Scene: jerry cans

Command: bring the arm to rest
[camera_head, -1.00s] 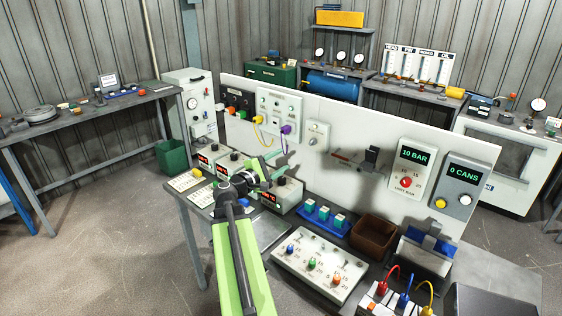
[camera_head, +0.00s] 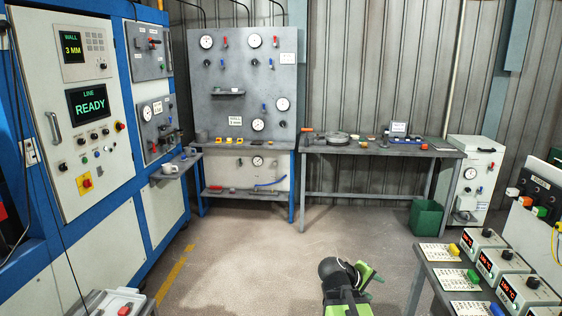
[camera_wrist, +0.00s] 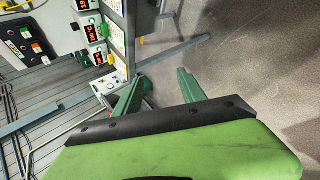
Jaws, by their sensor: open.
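My gripper (camera_wrist: 163,84) is open in the wrist view, with its two green fingers apart and nothing between them. In the head view my gripper (camera_head: 367,274) shows at the bottom, a little right of the middle, beside my dark wrist joint and green arm. The arm is folded short there, over bare floor. The fingertips are small and partly hidden in the head view.
A bench with digital controllers (camera_head: 497,262) stands close on the right. A green bin (camera_head: 426,218) and a grey workbench (camera_head: 350,148) stand behind. A blue-framed machine (camera_head: 87,110) fills the left. The floor (camera_head: 270,250) between is clear.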

